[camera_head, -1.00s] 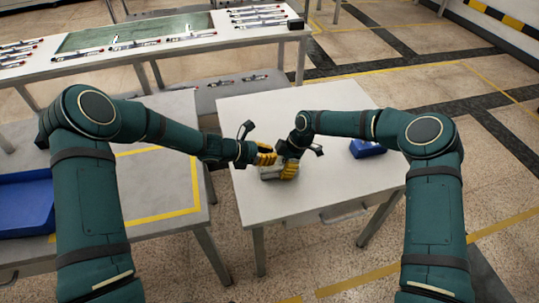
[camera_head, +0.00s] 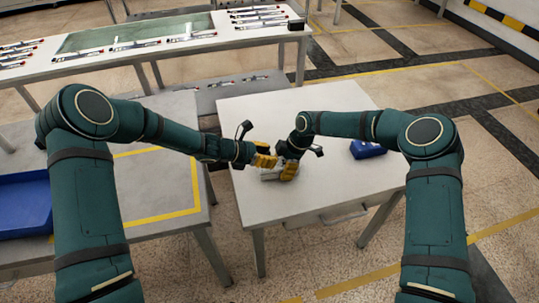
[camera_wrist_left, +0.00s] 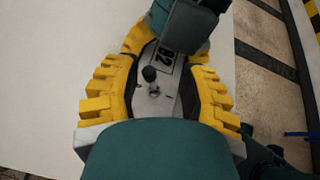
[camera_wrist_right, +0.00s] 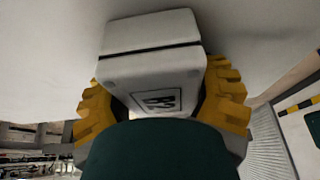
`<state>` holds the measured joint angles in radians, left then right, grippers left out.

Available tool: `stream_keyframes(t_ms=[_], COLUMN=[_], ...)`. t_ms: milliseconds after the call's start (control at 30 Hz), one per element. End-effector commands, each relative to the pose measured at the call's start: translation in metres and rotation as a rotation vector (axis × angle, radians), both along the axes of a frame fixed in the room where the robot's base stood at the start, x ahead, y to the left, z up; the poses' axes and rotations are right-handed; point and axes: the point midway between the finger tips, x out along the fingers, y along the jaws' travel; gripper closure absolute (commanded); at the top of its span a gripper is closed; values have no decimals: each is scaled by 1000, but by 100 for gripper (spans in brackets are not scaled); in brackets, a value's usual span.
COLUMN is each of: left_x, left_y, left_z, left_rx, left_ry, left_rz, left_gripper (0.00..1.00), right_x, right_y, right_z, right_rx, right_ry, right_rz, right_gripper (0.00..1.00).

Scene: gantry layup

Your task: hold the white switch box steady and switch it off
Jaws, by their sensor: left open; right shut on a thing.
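The white switch box (camera_head: 271,174) lies on the white table, partly hidden by my grippers in the head view. My right gripper (camera_head: 288,171) is shut on it. My left gripper (camera_head: 265,160) is open, close over the box from the left. In the left wrist view its yellow fingers stand either side of the box face (camera_wrist_left: 157,105), which has a small black knob (camera_wrist_left: 149,73) and the label. I cannot tell whether they touch the knob.
The white table (camera_head: 345,195) is mostly clear around the box. A blue object (camera_head: 367,149) lies at its right. A grey table with a yellow outline (camera_head: 160,214) and a blue bin (camera_head: 25,204) stands at left. A long bench with several parts (camera_head: 150,60) stands behind.

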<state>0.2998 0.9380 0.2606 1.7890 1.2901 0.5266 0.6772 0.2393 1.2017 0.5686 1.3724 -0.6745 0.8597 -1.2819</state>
Motion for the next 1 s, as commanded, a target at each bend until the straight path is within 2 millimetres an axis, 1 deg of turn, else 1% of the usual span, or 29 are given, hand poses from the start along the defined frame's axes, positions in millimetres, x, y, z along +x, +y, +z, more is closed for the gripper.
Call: stream_keyframes(t_ms=[300,500,700,1000], left_x=[-19,-30,-36,-37], left_y=[51,79,91,93], left_z=[29,45,53,53], left_rx=[2,1,0,0], left_ry=[-1,-1,0,1], left_rz=[4,4,1,0], left_gripper=[58,58,58,58], right_x=[0,0,0,0], right_y=[0,0,0,0], right_z=[0,0,0,0], right_rx=[0,0,0,0], right_ry=[-1,-1,-1,-1], right_rz=[0,0,0,0], right_gripper=[81,81,81,81])
